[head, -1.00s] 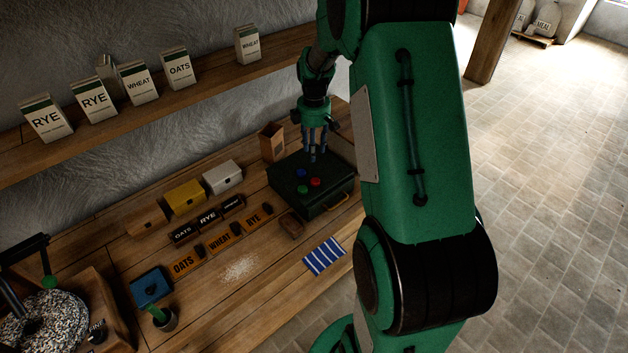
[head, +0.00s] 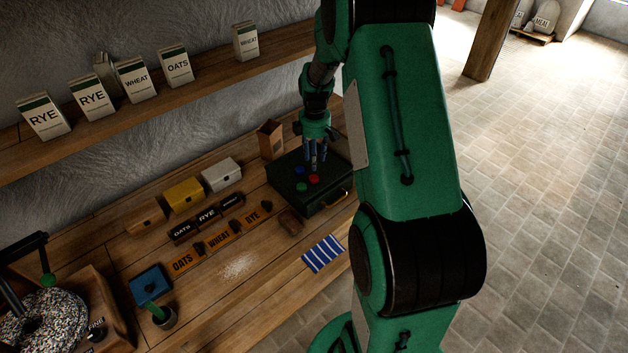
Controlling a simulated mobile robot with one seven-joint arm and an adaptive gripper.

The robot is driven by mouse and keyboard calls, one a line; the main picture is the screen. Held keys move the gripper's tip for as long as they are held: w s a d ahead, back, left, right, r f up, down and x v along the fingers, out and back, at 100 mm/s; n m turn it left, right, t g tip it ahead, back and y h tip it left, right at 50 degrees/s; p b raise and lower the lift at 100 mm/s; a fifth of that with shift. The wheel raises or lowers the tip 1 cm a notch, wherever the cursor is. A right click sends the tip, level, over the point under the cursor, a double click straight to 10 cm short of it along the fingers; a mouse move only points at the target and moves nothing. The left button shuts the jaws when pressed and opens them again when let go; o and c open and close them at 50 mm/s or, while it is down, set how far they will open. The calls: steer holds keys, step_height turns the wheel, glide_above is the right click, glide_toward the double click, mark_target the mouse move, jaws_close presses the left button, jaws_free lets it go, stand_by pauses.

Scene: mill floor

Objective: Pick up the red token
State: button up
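The red token (head: 314,180) lies on top of the dark green case (head: 322,198), near a green token (head: 301,187) and a blue token (head: 300,171). My gripper (head: 316,168) points down just above the case, with its fingertips close behind and above the red token. The fingers look apart, but they are small and dark here. I cannot tell whether they touch the token.
A brown open box (head: 271,140) stands behind the case. A small brown dish (head: 291,222) and a blue striped cloth (head: 323,253) lie in front. Yellow (head: 184,194) and white (head: 221,174) boxes stand left. A shelf (head: 200,97) with packets runs above.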

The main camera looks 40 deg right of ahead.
mark_target(314, 178)
steer(key=shift+f, duration=1.8)
steer(key=shift+f, duration=0.1)
steer(key=shift+a+f, duration=0.15)
steer(key=shift+f, duration=2.35)
steer(key=c, duration=0.6)
